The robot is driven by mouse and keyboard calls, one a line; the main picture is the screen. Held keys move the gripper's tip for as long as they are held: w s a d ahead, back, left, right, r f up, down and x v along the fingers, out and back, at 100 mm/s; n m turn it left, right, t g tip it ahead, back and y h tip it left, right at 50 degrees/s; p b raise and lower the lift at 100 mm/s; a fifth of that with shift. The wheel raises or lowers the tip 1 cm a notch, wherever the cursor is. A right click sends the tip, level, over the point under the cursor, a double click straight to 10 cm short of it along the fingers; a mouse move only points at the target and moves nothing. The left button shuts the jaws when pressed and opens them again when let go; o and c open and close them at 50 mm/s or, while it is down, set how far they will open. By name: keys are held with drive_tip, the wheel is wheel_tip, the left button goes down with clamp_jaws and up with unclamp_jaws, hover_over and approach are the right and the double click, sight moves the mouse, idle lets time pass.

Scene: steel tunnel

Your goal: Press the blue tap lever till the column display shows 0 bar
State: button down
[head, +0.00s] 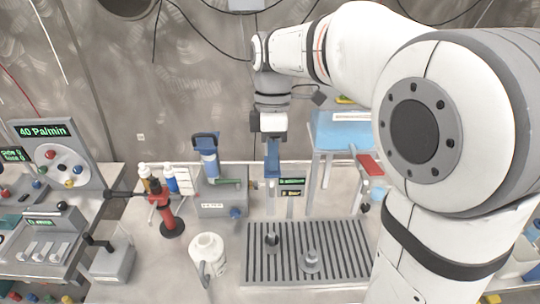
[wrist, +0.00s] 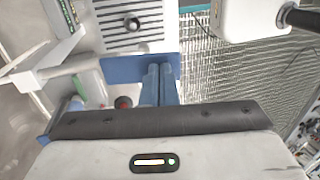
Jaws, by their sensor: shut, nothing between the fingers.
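The blue tap lever (wrist: 112,70) shows in the wrist view as a flat blue bar beside a pale pipe. My gripper (head: 271,176) is shut and empty, pointing down above the bench near the column display. In the wrist view its blue fingers (wrist: 158,70) lie together and overlap the lever; I cannot tell whether they touch it. In the head view the lever is hard to separate from the fingers. The column display (head: 292,187) is a small dark screen with green and yellow text, too small to read. Part of a screen (wrist: 68,12) shows at the wrist view's top left.
A slotted drain grate (head: 355,278) with small metal fittings lies in front of my gripper. A white jug (head: 207,252), a red hand pump (head: 171,222) and a grey box (head: 218,206) stand to the left. A blue-topped stand (head: 343,135) is close on the right.

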drive_tip(key=shift+s+f+t+b, duration=0.25)
drive_tip(key=shift+f+t+b, duration=0.35)
drive_tip(key=shift+b, duration=0.5)
drive_tip(key=s+f+t+b, duration=0.1)
drive_tip(key=t+b, duration=0.1)
drive_tip(key=b, duration=0.1)
drive_tip(key=shift+b, duration=0.3)
drive_tip(key=shift+w+r+p, duration=0.15)
drive_tip(key=shift+r+p, duration=0.15)
drive_tip(key=shift+p, duration=0.1)
drive_tip(key=shift+r, duration=0.1)
drive_tip(key=shift+r+p, duration=0.7)
drive_tip(key=shift+r, duration=0.15)
drive_tip(key=shift+r+p, duration=0.3)
drive_tip(key=shift+p, duration=0.1)
wheel_tip(320, 180, up, 13)
drive_tip(key=w+p, duration=0.2)
drive_tip(key=w, duration=0.1)
drive_tip(key=shift+f, duration=0.1)
idle(1.2)
